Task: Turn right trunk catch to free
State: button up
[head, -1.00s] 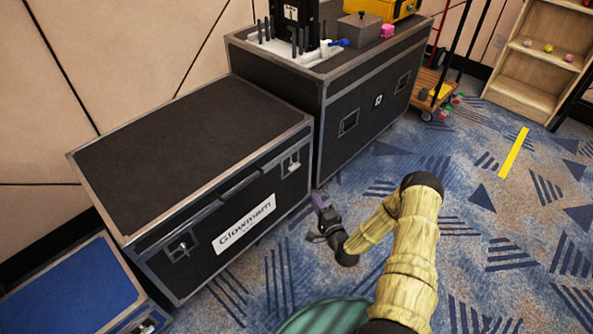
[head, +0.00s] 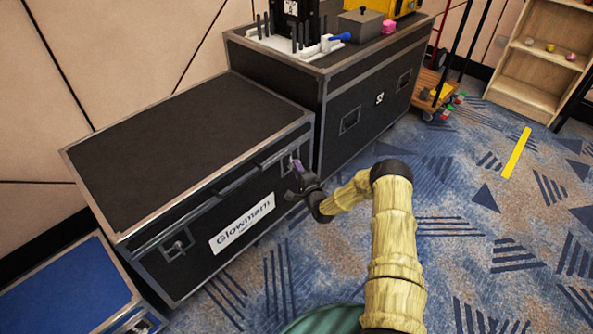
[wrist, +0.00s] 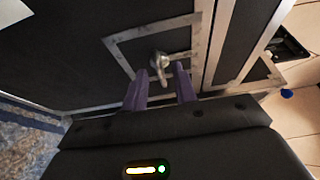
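The black trunk (head: 180,140) with metal edges and a "Glowmarn" label stands shut against the wall. Its right catch (wrist: 160,66) is a small silver turn handle on a framed plate on the front face. In the head view my gripper hides most of this catch. My gripper (head: 297,166) is at the trunk's front right corner. In the wrist view my gripper (wrist: 161,78) is open, with its two purple fingers on either side of the handle. I cannot tell whether they touch it. The left catch (head: 178,246) is in view and clear.
A taller black case (head: 350,95) stands right of the trunk, with a grey box (head: 360,22) and other items on top. A blue case (head: 65,290) is at the lower left. The patterned carpet on the right is open floor.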

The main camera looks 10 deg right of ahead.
jog(key=shift+w+a, duration=0.15)
jog(key=shift+w, duration=0.45)
jog(key=shift+c, duration=0.2)
grip_shut()
